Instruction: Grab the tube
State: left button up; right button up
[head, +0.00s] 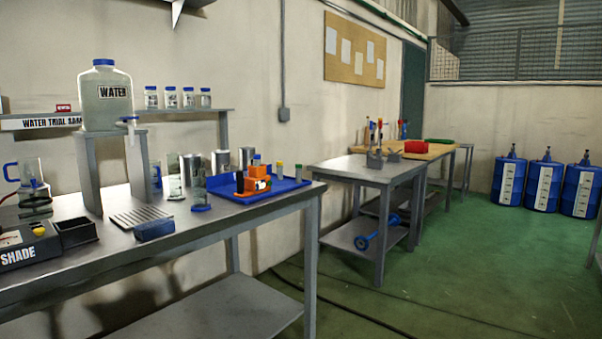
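Neither of my grippers is in view. Several small capped tubes stand at the blue tray (283,188) on the right end of the near metal table. One small tube with a blue cap (256,160) stands at an orange block (258,184). A tube with a green cap (279,171) and one with a yellow cap (298,173) stand to its right. They are small in the view, and I cannot tell which one is the task's tube.
The near metal table (255,218) also carries a water container (105,98) on a stand, glassware and a blue block (154,230). A second table (358,173) stands behind to the right. Blue drums (545,186) stand far right. The green floor (470,260) is mostly clear; a cable crosses it.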

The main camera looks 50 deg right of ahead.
aim_at(257, 157)
jog(key=l+z, duration=0.45)
jog(key=l, duration=0.5)
jog(key=i+l+z, duration=0.1)
jog(key=l+z, duration=0.3)
jog(key=l, duration=0.55)
